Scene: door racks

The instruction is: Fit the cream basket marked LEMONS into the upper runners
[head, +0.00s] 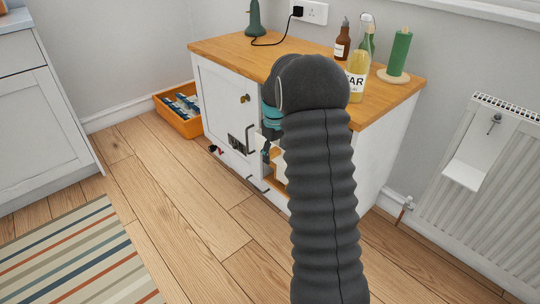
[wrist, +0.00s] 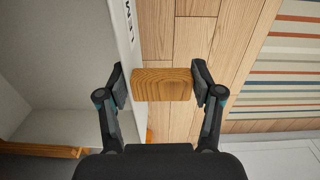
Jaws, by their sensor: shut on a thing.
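In the wrist view, my gripper (wrist: 163,90) has its two fingers on either side of a wooden grip (wrist: 163,84) and is shut on it. The grip adjoins the cream basket (wrist: 127,60), whose front shows the letters "LEM" at the top; the rest of the word is out of frame. A pale hollow space lies left of that front. In the head view, my dark arm covers most of the gripper and basket, in front of the white cabinet's (head: 381,165) opening. The upper runners cannot be made out.
The cabinet's white door (head: 220,105) with a dark handle is left of my arm. Bottles (head: 357,75) and a green roll on a stand (head: 400,55) are on the wooden top. An orange crate (head: 182,122) is on the floor at left. A radiator (head: 500,160) is at right.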

